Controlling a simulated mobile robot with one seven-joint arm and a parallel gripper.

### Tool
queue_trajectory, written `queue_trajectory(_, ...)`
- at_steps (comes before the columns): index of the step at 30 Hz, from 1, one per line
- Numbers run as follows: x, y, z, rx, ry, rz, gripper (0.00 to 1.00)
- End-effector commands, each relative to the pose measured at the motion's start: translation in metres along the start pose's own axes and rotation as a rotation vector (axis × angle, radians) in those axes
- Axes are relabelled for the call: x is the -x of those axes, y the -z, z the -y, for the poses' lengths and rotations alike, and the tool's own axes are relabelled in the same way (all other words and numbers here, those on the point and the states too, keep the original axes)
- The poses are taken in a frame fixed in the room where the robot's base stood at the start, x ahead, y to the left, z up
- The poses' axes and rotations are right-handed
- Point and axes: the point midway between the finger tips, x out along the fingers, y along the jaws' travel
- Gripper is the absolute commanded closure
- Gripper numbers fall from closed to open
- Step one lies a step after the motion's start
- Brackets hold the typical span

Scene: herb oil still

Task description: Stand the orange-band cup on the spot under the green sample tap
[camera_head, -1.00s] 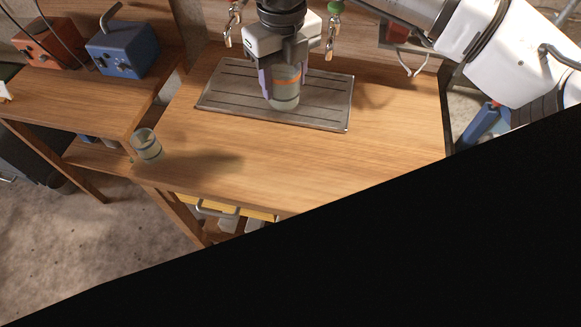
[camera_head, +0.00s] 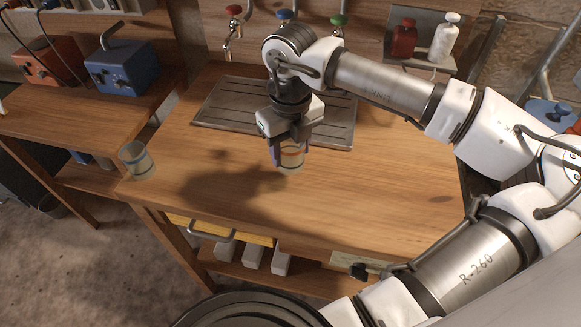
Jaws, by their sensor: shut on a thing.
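My gripper (camera_head: 288,155) is shut on the orange-band cup (camera_head: 292,161), a clear cup whose band is mostly hidden by the fingers. The cup is roughly upright over the bare wood in front of the metal drip tray (camera_head: 216,110). I cannot tell for sure whether its base touches the wood. The green sample tap (camera_head: 338,20) is on the back panel, behind and to the right of the gripper. The spot under it on the tray is partly hidden by my arm.
A red tap (camera_head: 233,11) and blue tap (camera_head: 285,15) are left of the green one. Another clear cup with a blue band (camera_head: 137,160) stands at the bench's left front corner. Red (camera_head: 404,38) and white (camera_head: 444,37) bottles sit on a shelf at right. The bench's right front is clear.

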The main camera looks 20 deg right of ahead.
Motion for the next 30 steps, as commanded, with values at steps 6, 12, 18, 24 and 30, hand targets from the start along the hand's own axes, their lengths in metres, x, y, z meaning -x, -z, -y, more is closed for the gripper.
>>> queue_trajectory(6,-0.041,0.000,-0.001,0.001,-0.002,-0.001,0.73)
queue_trajectory(12,-0.052,0.000,0.000,0.001,0.001,-0.001,0.73)
queue_trajectory(18,-0.052,0.000,0.000,0.000,0.001,-0.001,0.73)
queue_trajectory(24,-0.054,0.000,0.000,0.000,0.000,-0.001,0.43)
queue_trajectory(30,-0.054,0.000,0.000,0.000,0.000,-0.001,0.29)
